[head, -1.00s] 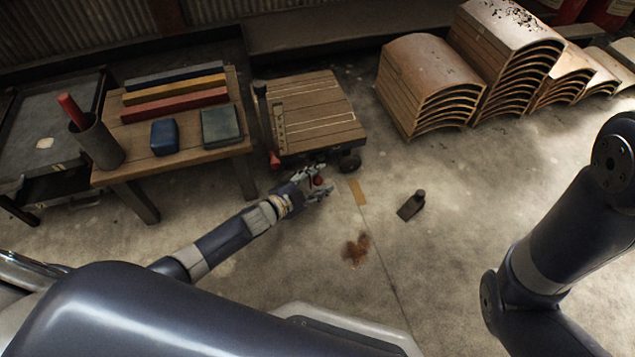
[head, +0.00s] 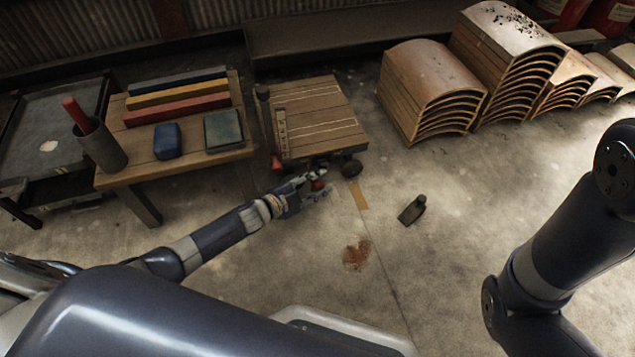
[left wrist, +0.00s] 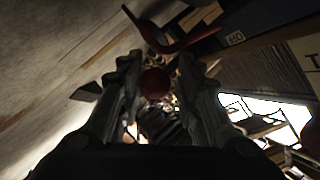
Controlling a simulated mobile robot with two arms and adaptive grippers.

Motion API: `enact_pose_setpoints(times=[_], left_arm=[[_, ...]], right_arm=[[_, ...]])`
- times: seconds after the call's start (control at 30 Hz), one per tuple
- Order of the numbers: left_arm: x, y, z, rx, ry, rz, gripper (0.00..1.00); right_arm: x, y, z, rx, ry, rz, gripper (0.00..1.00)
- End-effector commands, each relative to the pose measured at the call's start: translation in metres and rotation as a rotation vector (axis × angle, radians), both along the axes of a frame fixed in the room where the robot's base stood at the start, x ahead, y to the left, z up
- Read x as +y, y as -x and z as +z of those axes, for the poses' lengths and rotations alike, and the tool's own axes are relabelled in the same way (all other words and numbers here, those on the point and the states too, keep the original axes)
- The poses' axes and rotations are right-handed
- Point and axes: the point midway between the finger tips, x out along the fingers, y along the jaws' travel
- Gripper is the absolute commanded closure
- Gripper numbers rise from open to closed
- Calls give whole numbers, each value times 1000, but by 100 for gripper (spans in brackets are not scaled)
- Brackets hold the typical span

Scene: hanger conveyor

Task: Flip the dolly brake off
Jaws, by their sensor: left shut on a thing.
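The dolly (head: 322,112) has a slatted wooden deck and stands on the floor at upper centre in the head view. A round red knob (head: 319,185) shows at its near side, and it also shows in the left wrist view (left wrist: 155,82). I take it for the end of the brake lever; the lever itself is hidden. My left gripper (head: 316,188) is at the knob, just in front of the dolly. In the left wrist view its two fingers (left wrist: 163,88) stand on either side of the knob, shut on it. My right gripper is out of view.
A workbench (head: 187,160) with coloured bars and blocks stands left of the dolly. Curved wooden stacks (head: 425,95) stand to the right.

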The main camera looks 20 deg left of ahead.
Motion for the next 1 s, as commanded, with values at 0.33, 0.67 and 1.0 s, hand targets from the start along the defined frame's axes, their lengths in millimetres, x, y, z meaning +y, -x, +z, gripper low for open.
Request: enact_pose_setpoints(times=[0.33, 0.67, 1.0], left_arm=[[-3, 5, -6, 9, -2, -6, 54], [0, 6, -3, 6, -2, -4, 54], [25, 49, 10, 9, -4, -5, 54]], right_arm=[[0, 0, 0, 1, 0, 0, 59], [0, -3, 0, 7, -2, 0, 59], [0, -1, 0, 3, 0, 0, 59]])
